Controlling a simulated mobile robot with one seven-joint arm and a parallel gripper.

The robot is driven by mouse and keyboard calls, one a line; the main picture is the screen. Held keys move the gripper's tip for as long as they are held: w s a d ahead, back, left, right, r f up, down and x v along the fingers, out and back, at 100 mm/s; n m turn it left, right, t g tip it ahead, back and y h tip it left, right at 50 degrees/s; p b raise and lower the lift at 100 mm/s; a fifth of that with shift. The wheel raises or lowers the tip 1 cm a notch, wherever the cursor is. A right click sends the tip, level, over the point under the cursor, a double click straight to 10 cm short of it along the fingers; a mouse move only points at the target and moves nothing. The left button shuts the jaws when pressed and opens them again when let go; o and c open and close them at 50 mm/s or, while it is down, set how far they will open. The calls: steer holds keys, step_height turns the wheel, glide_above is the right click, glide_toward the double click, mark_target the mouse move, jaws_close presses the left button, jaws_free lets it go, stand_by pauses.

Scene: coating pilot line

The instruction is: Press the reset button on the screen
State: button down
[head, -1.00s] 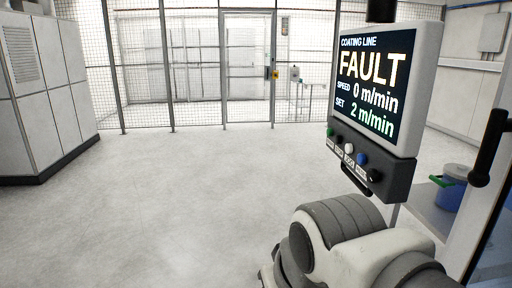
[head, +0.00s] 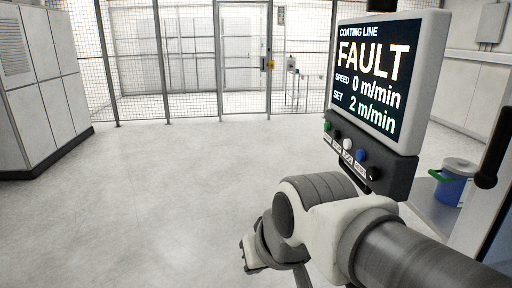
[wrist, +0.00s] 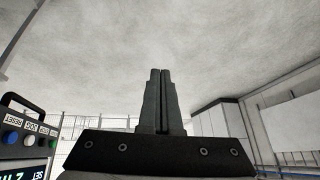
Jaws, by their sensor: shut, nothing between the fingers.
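The screen (head: 378,75) reads COATING LINE, FAULT, speed 0 m/min and set 2 m/min. Below it, a dark button box (head: 397,175) carries a row of controls: a green button (head: 327,126), a dark one, a white button (head: 347,144), a blue button (head: 361,155) and a black knob (head: 373,173). Their labels are too small to read surely in the head view. My gripper (head: 247,256) is low and left of the box, apart from it. In the wrist view my gripper (wrist: 160,72) is shut and empty; the blue button (wrist: 10,138) shows upside down at left.
A black handle bar (head: 352,174) sits at the box's front. A blue bucket (head: 448,190) stands on a surface at right. A grey cabinet (head: 45,90) stands at left and a mesh fence (head: 190,60) runs across the back. The floor between is clear.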

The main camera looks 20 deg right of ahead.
mark_target(359, 156)
steer(key=w+d+r+m+t+h+p, duration=0.1)
steer(key=w+d+m+t+p, duration=0.25)
steer(key=w, duration=0.75)
steer(key=w+d+r+m+t+h+p, duration=0.15)
steer(key=w+d+m, duration=0.35)
steer(key=w, duration=0.5)
steer(key=w+d+m+g+h+p, duration=0.1)
steer(key=d+m+h+p, duration=0.1)
steer(key=d+m+h, duration=0.3)
steer(key=w+d+r+m+g+h+p, duration=0.1)
steer(key=w+d+m+h+p, duration=0.1)
steer(key=d+m+h, duration=0.2)
steer(key=d+h, duration=0.3)
steer(key=d, duration=0.5)
steer(key=shift+w+d+m+g+p, duration=0.15)
steer(key=shift+d+m+g+p, duration=0.15)
steer(key=shift+d+m+p, duration=0.05)
steer(key=s+d+b, duration=0.2)
steer(key=d+b, duration=0.2)
steer(key=d, duration=0.4)
steer(key=shift+d, duration=0.25)
